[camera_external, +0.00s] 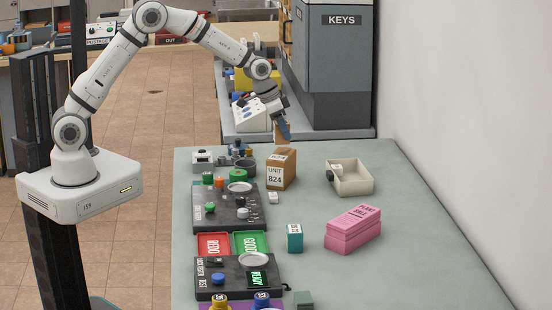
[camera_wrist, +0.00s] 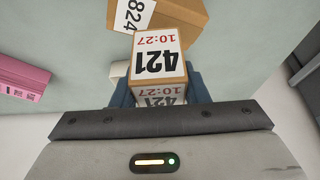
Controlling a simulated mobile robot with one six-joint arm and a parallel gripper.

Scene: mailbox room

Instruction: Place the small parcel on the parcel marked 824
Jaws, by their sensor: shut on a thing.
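My gripper (camera_external: 283,131) is shut on the small parcel (camera_wrist: 158,62), a brown box with a white label reading 421 and 10:27. In the external view the small parcel (camera_external: 278,134) is partly hidden by the blue fingers. It is held in the air just above the parcel marked 824. The parcel marked 824 (camera_external: 287,173) is a larger brown box standing on the table, labelled UNIT 824. In the wrist view the parcel marked 824 (camera_wrist: 178,16) lies beyond the small parcel, partly out of frame. A gap between the parcels shows in the external view.
A pale open tray (camera_external: 366,190) stands right of the parcel marked 824. A pink box (camera_external: 353,230) and a teal box (camera_external: 295,238) stand nearer the front. A dark panel (camera_external: 228,212) with small items lies at left. Grey-green table surface is clear at front right.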

